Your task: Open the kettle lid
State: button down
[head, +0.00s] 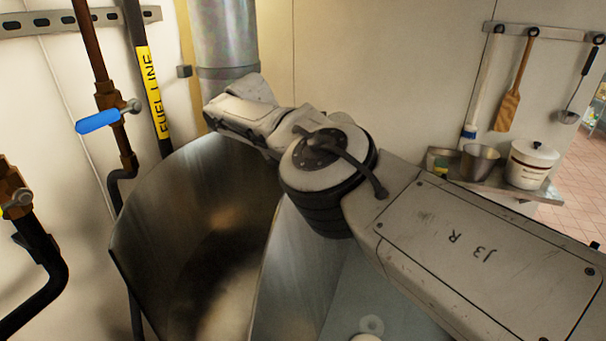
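The steel kettle (190,230) fills the lower middle of the head view, at the left of my arm. A large curved, brushed-metal surface stands up with its concave side showing. I cannot tell for sure whether this is the raised lid or the kettle's wall. A paler metal panel (300,275) with a sharp edge overlaps it at the right. My arm crosses from the lower right to the upper middle, over the top edge of the curved metal. My gripper's fingers do not show, and the arm covers part of the metal behind it.
A blue-handled valve (98,121) on brown pipes and a black fuel line (150,85) run down the left wall. A round duct (224,40) rises behind. A shelf (500,184) with a lidded white pot (531,165) and hanging utensils (514,90) is at the right.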

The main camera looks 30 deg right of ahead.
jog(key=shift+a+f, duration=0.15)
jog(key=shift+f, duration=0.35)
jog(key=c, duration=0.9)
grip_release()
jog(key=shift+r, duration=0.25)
